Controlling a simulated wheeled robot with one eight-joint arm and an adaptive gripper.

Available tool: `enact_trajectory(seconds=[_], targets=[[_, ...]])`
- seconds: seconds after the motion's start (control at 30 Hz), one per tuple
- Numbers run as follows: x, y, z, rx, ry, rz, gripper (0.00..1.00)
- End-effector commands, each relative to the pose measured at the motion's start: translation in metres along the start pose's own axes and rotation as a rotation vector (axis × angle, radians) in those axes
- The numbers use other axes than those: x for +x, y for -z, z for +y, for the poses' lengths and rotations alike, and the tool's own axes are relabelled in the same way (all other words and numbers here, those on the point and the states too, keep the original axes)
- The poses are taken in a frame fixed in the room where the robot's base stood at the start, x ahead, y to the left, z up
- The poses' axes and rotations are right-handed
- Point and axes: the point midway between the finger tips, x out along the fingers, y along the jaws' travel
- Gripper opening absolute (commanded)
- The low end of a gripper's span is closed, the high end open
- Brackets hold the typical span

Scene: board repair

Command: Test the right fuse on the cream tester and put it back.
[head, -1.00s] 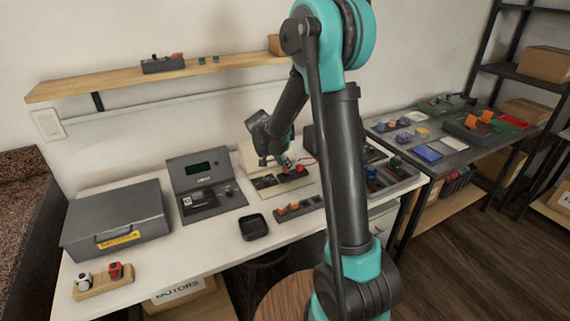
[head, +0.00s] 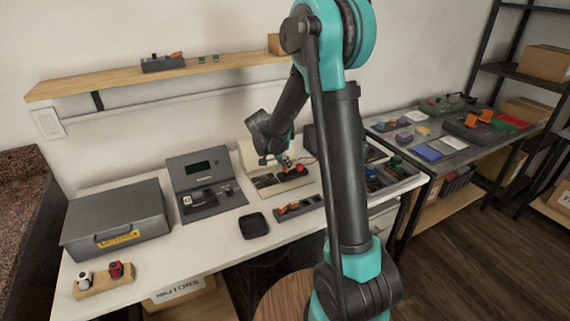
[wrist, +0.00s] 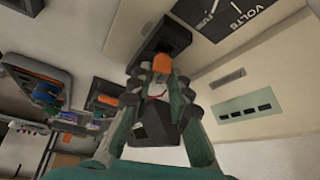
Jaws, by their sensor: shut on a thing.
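The cream tester (head: 251,158) stands at the back of the white bench, with a dark block (head: 279,178) and a red part on its front. My gripper (head: 286,166) is over this block. In the wrist view, my gripper (wrist: 163,88) is shut on an orange-topped fuse (wrist: 161,64). The fuse is up against a black socket (wrist: 165,38) on the cream panel; whether it is fully seated I cannot tell. The dark fuse rail (head: 299,208) lies on the bench in front of the tester, with an orange part on it.
A grey meter (head: 205,190) stands left of the tester, and a black dish (head: 254,225) lies in front. A grey case (head: 115,215) and a wooden stand (head: 103,283) are farther left. A tray of coloured parts (head: 395,180) is to the right.

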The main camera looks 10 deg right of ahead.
Motion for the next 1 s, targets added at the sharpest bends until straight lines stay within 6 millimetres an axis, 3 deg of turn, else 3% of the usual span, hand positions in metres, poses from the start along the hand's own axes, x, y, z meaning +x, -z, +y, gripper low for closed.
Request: enact_trajectory(seconds=[1.0], targets=[[0.0073,-0.0042,0.0000,0.000,0.000,0.000,0.00]])
